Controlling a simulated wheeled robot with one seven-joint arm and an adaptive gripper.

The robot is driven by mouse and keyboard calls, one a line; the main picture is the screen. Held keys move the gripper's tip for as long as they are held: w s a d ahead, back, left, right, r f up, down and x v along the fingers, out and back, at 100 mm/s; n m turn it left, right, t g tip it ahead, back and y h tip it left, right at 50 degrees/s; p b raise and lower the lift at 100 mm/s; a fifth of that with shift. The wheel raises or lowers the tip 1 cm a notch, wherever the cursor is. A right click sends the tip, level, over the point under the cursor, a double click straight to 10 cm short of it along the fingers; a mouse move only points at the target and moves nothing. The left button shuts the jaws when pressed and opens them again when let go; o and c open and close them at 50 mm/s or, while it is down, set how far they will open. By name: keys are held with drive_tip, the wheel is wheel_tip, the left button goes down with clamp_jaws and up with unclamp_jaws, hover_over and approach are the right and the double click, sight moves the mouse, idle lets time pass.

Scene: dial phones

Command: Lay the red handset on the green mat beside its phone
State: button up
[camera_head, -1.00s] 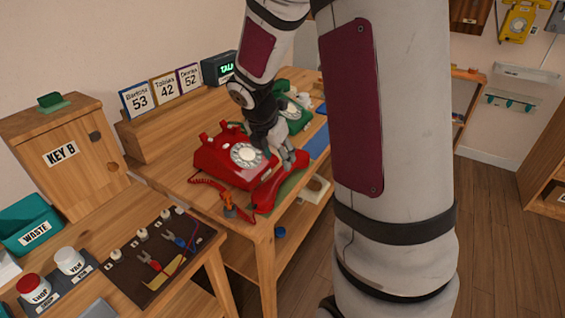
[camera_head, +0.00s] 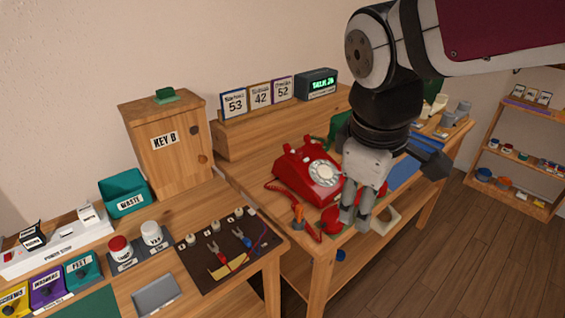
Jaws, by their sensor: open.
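The red phone (camera_head: 308,178) stands on the wooden table, its cradle empty and its dial facing forward. The red handset (camera_head: 332,222) lies in front of it near the table's front edge; only its left end shows, with the coiled red cord running to it. My gripper (camera_head: 356,218) points down in front of the handset and hides most of it. Its jaws are open. I cannot tell whether the fingers touch the handset. The green mat is almost wholly hidden behind the gripper.
A small orange-handled item (camera_head: 298,214) stands left of the handset. A green phone (camera_head: 340,124) is partly hidden behind my arm, with a blue mat (camera_head: 405,175) to the right. A side bench (camera_head: 205,287) holds a dark tool board (camera_head: 222,262).

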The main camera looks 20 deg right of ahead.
drive_tip(key=s+a+m+y, duration=0.2)
drive_tip(key=s+a+m, duration=0.3)
drive_tip(key=s, duration=0.4)
drive_tip(key=shift+s+a+m, duration=0.15)
drive_tip(key=shift+a+m, duration=0.15)
drive_tip(key=shift+m, duration=0.5)
